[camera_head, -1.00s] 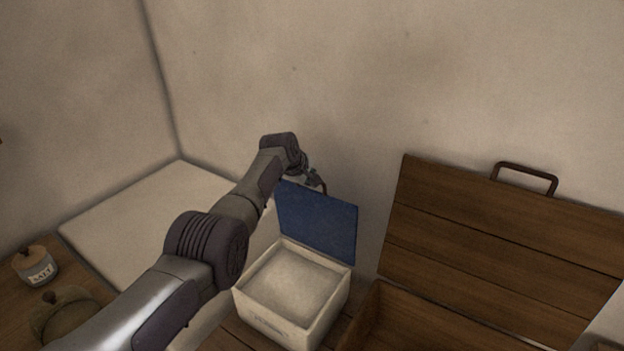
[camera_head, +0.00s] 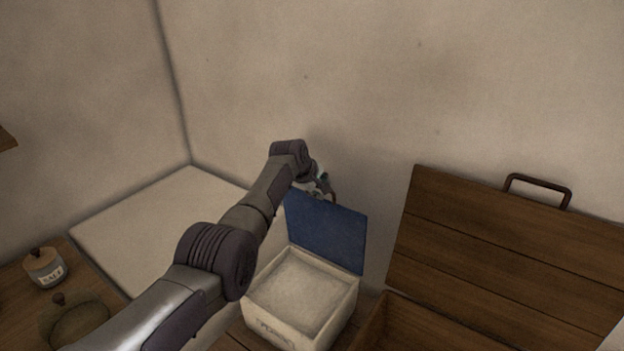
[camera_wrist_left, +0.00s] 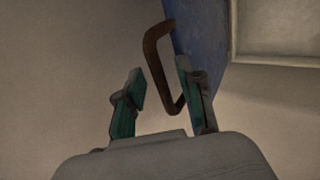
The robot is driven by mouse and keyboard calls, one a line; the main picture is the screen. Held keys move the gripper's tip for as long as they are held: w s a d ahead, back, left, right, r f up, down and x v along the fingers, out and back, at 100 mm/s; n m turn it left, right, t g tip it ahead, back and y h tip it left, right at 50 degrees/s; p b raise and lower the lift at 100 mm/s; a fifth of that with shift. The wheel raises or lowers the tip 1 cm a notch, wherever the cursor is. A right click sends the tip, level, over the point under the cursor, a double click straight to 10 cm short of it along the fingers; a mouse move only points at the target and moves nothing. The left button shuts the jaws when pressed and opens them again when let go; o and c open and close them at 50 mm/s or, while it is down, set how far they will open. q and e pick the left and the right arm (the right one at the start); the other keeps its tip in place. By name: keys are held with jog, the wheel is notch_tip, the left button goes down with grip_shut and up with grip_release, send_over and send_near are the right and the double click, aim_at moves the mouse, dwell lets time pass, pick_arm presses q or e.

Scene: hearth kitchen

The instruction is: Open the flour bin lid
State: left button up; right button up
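The flour bin (camera_head: 268,332) is a cream box with white contents at the bottom centre of the head view. Its blue lid (camera_head: 326,232) stands up, open, at the back edge. In the left wrist view the lid (camera_wrist_left: 205,40) shows at the top with a brown loop handle (camera_wrist_left: 150,48). My left gripper (camera_head: 324,187) is behind the lid's upper edge, partly hidden by the arm and lid. In the wrist view its green-padded fingers (camera_wrist_left: 161,75) are apart, with the handle's lower part between or just beyond them. My right gripper is not in view.
A wooden chest with a raised plank lid (camera_head: 500,245) and metal handle stands to the right. A salt jar (camera_head: 44,268) and an olive-coloured object with a knob (camera_head: 75,320) are at the left. A bare pale surface (camera_head: 150,225) lies behind. The wall is close behind the lid.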

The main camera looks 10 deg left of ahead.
pick_arm(q)
jog(key=v, duration=1.1)
jog(key=shift+s+r, duration=0.2)
